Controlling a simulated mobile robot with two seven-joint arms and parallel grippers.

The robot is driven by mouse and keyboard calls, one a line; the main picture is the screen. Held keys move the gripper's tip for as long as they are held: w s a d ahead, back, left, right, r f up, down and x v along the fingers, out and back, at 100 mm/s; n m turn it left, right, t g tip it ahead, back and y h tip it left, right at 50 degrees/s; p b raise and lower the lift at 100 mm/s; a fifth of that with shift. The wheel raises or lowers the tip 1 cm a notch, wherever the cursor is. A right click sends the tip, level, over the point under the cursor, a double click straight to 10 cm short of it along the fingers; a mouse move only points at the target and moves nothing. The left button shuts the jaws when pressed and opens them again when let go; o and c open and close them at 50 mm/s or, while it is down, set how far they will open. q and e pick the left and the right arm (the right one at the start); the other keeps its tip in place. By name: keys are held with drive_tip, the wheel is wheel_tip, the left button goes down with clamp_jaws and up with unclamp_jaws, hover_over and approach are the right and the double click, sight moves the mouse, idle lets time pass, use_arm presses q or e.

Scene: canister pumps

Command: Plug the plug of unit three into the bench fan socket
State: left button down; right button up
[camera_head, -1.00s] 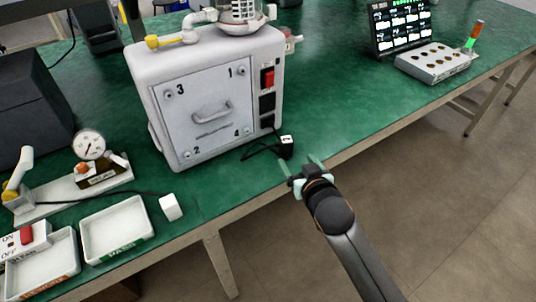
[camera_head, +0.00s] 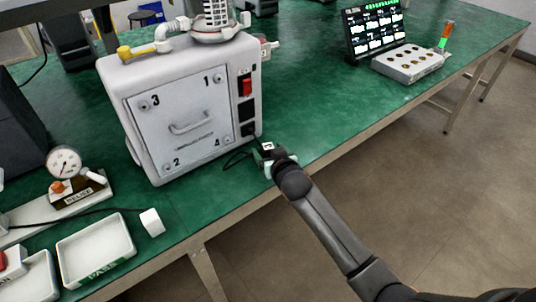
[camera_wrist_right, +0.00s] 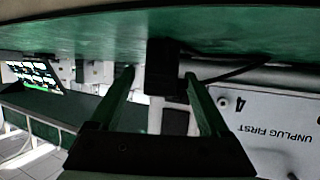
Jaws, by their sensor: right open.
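A black plug (camera_head: 267,146) with a white label on top sits on the green bench near its front edge, its black cord running left toward the white unit (camera_head: 112,100). The label is too small to read. My right gripper (camera_head: 262,160) is open at the plug. In the right wrist view the black plug (camera_wrist_right: 161,66) lies between the two green fingertips, with a gap on each side. The unit's side panel has a red switch (camera_head: 246,86) and dark inlets below it. I cannot tell which socket is the bench fan socket. My left gripper is not in view.
A white cube (camera_head: 152,222), a PASS tray (camera_head: 68,243) and a gauge stand (camera_head: 64,163) are at the left. A dark screen (camera_head: 374,32) and a grey box with holes (camera_head: 408,63) stand at the back right.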

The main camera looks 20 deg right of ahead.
drive_tip(key=shift+w+f, duration=0.15)
drive_tip(key=shift+w, duration=0.3)
drive_tip(key=shift+c, duration=0.3)
clamp_jaws()
